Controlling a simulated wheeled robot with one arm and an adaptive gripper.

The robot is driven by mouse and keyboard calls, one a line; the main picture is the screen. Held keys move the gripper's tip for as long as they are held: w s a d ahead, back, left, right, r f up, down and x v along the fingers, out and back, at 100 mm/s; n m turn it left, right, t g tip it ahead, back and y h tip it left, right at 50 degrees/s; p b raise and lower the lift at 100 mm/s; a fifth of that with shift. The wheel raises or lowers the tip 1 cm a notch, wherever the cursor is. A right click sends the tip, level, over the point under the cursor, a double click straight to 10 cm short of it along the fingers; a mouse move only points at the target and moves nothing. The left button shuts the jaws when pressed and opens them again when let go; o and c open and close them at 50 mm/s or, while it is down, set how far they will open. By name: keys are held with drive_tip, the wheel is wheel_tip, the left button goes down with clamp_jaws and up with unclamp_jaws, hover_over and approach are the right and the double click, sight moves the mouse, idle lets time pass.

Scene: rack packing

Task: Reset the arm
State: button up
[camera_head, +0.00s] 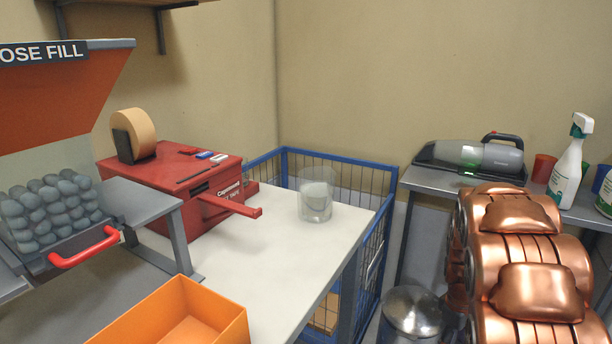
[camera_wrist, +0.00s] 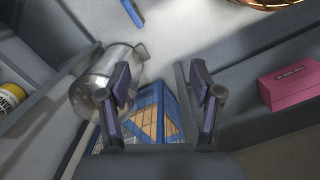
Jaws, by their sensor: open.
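My gripper (camera_wrist: 162,100) shows in the wrist view with its two fingers spread apart and nothing between them. It is open and hangs over the floor area, with a steel bin (camera_wrist: 100,82) to its left and a blue wire cage (camera_wrist: 150,108) below. My copper-coloured arm (camera_head: 525,265) fills the right side of the head view. The gripper itself is not visible in the head view.
A white table (camera_head: 290,255) holds a red tape dispenser (camera_head: 190,195), a clear glass (camera_head: 315,200) and an orange box (camera_head: 180,320). A blue wire cage (camera_head: 375,250) and steel bin (camera_head: 410,312) stand beside it. A grey shelf (camera_head: 420,182) holds a hand vacuum (camera_head: 480,157) and spray bottle (camera_head: 568,165).

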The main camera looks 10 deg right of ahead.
drive_tip(key=s+a+r+m+p, duration=0.1)
drive_tip(key=s+a+r+p, duration=0.2)
drive_tip(key=a+r, duration=0.35)
drive_tip(key=s+a+r+m+p, duration=0.1)
drive_tip(key=s+a+r+p, duration=0.2)
drive_tip(key=r, duration=0.6)
drive_tip(key=s+a+r+m+p, duration=0.1)
drive_tip(key=s+a+r+p, duration=0.6)
drive_tip(key=s+r, duration=0.2)
drive_tip(key=s+a+r+m+p, duration=0.1)
drive_tip(key=s+a+r+p, duration=0.5)
drive_tip(key=s+r, duration=0.4)
drive_tip(key=shift+a+r+m+g+y+p, duration=0.3)
drive_tip(key=shift+a+r+m+p, duration=0.15)
drive_tip(key=shift+a, duration=0.45)
drive_tip(key=shift+s+a, duration=0.1)
drive_tip(key=shift+s, duration=0.2)
drive_tip(key=shift+c, duration=0.2)
